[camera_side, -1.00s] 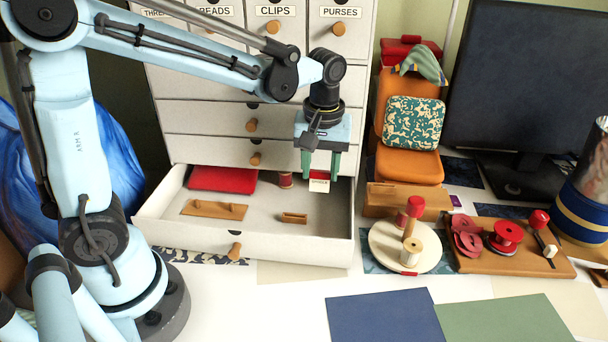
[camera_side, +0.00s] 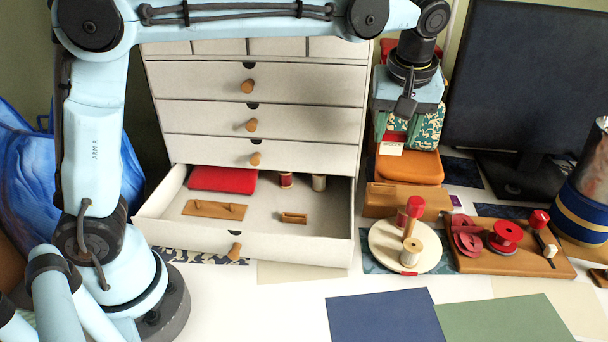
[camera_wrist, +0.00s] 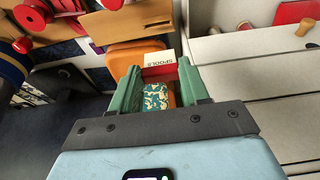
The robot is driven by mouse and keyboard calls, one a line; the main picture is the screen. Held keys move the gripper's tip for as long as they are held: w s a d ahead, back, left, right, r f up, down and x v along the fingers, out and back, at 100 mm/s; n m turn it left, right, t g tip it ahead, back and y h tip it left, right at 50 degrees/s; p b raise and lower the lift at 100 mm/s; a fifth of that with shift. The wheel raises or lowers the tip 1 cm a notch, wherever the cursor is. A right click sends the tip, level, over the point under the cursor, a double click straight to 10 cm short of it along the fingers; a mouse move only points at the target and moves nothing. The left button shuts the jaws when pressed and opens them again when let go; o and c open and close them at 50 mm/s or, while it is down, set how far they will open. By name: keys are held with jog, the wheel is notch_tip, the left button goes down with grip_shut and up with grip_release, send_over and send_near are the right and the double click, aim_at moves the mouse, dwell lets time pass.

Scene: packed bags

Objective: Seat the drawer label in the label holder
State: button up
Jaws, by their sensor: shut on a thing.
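The drawer label, a small white card reading SPOOLS with a red part above it, is between my fingers. It shows in the side view (camera_side: 390,149) and the wrist view (camera_wrist: 162,58). My gripper (camera_side: 397,134) is shut on it, to the right of the open drawer and in front of the teal patterned pouch; the fingers also show in the wrist view (camera_wrist: 160,72). A small slotted wooden block (camera_side: 293,217) lies on the drawer floor and looks like the label holder, though I cannot be certain. The label is apart from it, higher and to the right.
The open drawer (camera_side: 280,245) also holds a red case (camera_side: 222,179), a pegged wooden bar (camera_side: 215,209) and two spools. Orange padded blocks (camera_side: 408,167) and a brown wooden box (camera_side: 410,200) stand right of it. A round spool stand (camera_side: 385,240) is in front. A monitor stands at right.

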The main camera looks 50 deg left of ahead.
jog(key=shift+f, duration=2.9)
jog(key=shift+f, duration=1.25)
jog(key=o, duration=1.1)
jog(key=v, duration=1.2)
jog(key=s+a+f+m+t, duration=0.1)
jog(key=s+a+f+m, duration=0.2)
jog(key=s+a, duration=0.1)
jog(key=s+a+f+m+t+h, duration=0.1)
jog(key=s+a+f+m+t, duration=0.1)
jog(key=s+a+f+m, duration=0.1)
jog(key=s+a+f+m+t+h, duration=0.1)
jog(key=s+a+f+m+t, duration=0.1)
jog(key=s, duration=0.5)
jog(key=shift+s+a+f+m, duration=0.1)
jog(key=shift+a+f+m, duration=0.15)
jog(key=shift+a+f, duration=0.5)
jog(key=shift+s+a+f+m, duration=0.1)
jog(key=shift+a+f+m, duration=0.15)
jog(key=shift+a+f, duration=0.5)
